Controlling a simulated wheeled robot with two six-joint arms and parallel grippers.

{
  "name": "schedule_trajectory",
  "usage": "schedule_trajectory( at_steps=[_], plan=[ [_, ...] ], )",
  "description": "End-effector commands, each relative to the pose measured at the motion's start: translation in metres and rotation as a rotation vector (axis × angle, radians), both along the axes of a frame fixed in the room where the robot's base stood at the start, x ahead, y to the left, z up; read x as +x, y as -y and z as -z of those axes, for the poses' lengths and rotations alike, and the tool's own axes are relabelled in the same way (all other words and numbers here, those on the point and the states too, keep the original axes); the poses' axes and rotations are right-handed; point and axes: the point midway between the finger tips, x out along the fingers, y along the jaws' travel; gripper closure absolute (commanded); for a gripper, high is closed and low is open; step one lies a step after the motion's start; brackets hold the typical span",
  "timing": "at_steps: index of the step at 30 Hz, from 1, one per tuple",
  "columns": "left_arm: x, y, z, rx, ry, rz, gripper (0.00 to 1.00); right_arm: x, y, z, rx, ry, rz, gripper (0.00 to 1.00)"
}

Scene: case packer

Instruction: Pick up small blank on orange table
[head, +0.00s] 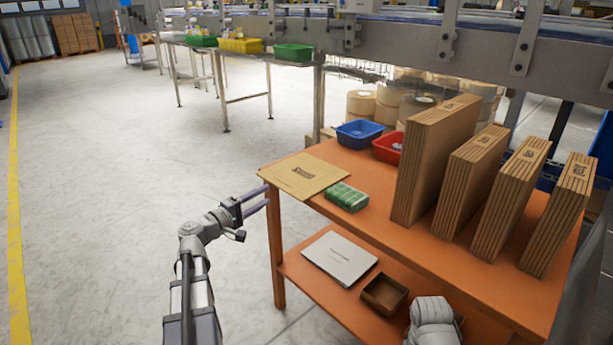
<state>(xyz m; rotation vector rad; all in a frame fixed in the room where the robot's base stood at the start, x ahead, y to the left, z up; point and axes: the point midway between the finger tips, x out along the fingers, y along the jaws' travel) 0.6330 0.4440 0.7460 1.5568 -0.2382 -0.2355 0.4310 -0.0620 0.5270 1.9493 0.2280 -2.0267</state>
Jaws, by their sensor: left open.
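A flat tan cardboard blank (285,181) with a dark printed mark lies on the left end of the orange table (378,222), its edge near the table's left corner. Several bundles of folded cardboard stand upright on the right part of the table, a tall one (421,160) and smaller ones (463,182) beside it. My left gripper (266,197) is open and empty, with its fingers pointing right towards the table's left corner, just left of the blank. I cannot tell whether it touches the table edge. My right gripper is not in view.
A green pack (346,197) lies right beside the flat blank. Blue (359,133) and red (387,148) bins stand at the table's back edge. The lower shelf (318,292) holds a white flat item (340,258) and a brown box (384,294). The floor at left is clear.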

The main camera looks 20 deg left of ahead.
Motion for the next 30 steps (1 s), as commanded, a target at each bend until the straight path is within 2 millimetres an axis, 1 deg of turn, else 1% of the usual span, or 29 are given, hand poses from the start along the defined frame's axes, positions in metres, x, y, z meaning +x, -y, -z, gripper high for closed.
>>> schedule_trajectory(
  at_steps=[1, 4, 8, 11, 21, 24, 28, 29, 30],
  plan=[
    [0.007, 0.001, 0.000, 0.000, 0.000, 0.002, 0.55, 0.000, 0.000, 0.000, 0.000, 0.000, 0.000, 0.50],
    [0.017, 0.005, 0.000, 0.000, -0.001, 0.002, 0.55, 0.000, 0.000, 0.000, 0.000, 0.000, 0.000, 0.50],
    [0.018, 0.005, 0.000, 0.001, -0.001, 0.001, 0.55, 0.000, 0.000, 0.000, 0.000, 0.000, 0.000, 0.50],
    [0.023, 0.006, 0.001, 0.001, -0.001, 0.002, 0.55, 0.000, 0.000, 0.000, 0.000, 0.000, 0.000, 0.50],
    [0.066, 0.017, 0.002, 0.001, -0.001, 0.003, 0.55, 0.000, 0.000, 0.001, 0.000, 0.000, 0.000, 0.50],
    [0.069, 0.018, 0.002, 0.002, -0.002, 0.001, 0.55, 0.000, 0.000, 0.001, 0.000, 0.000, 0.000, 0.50],
    [0.068, 0.018, 0.002, 0.002, -0.002, 0.001, 0.55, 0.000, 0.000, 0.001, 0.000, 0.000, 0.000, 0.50],
    [0.068, 0.018, 0.002, 0.002, -0.002, 0.001, 0.56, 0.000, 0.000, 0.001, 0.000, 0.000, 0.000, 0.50],
    [0.068, 0.018, 0.002, 0.002, -0.002, 0.001, 0.61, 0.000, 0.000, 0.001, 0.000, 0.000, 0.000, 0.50]
  ],
)
